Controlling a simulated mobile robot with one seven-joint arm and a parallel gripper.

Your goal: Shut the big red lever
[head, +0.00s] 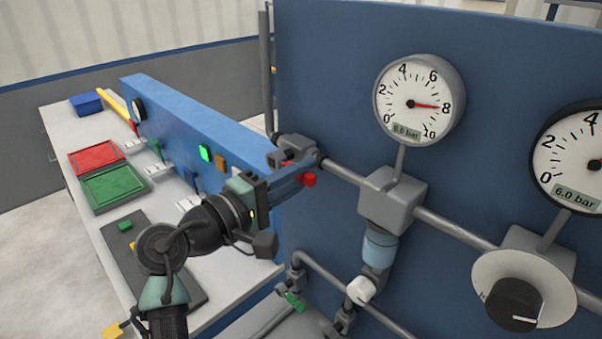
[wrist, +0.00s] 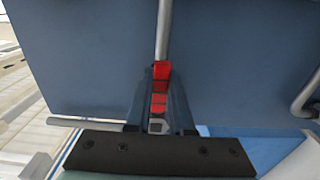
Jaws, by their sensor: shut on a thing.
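The big red lever (wrist: 161,70) shows in the wrist view between my two dark fingers, as red parts in line with a grey pipe (wrist: 163,28). In the head view only a small red end of the lever (head: 309,180) shows past my gripper (head: 298,178), with a bit of red behind the fingers. My gripper is shut on the lever, beside the grey valve fitting (head: 291,148) at the left end of the upper pipe. My fingers and wrist hide much of the lever and the valve body, so its exact angle is hard to tell.
A blue panel (head: 330,60) stands close behind my gripper. A gauge (head: 419,100) and a grey block (head: 393,195) sit along the pipe to the right. A small green lever (head: 295,301) is lower down. A bench with red (head: 97,158) and green trays (head: 115,187) is at left.

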